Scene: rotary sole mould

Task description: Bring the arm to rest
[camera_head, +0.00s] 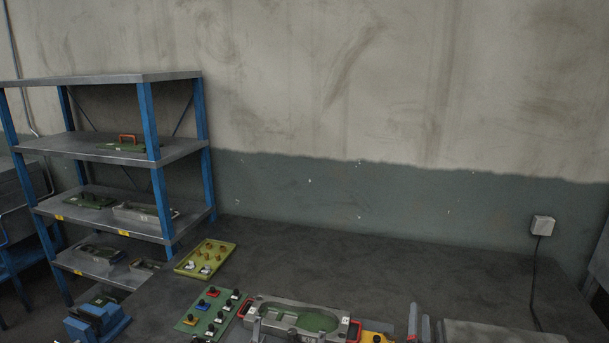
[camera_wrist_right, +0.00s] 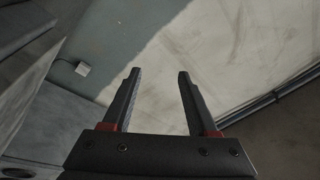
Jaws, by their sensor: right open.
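My right gripper (camera_wrist_right: 158,72) shows in the right wrist view with its two dark fingers spread apart. Nothing is between them, and the wall is behind them. In the head view, narrow grey upright pieces (camera_head: 413,322) stand at the bottom edge; I cannot tell whether they belong to my right gripper. My left gripper is in neither view. A grey sole mould (camera_head: 262,305) with a green sole-shaped cavity and red handles sits at the bottom of the head view, partly cut off by the edge.
A green board (camera_head: 226,303) with coloured knobs and a yellow tray (camera_head: 228,250) lie left of the mould. A blue-post shelf (camera_head: 185,150) stands at the left. A socket box (camera_head: 542,225) with a cable is on the wall. The dark table's back is clear.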

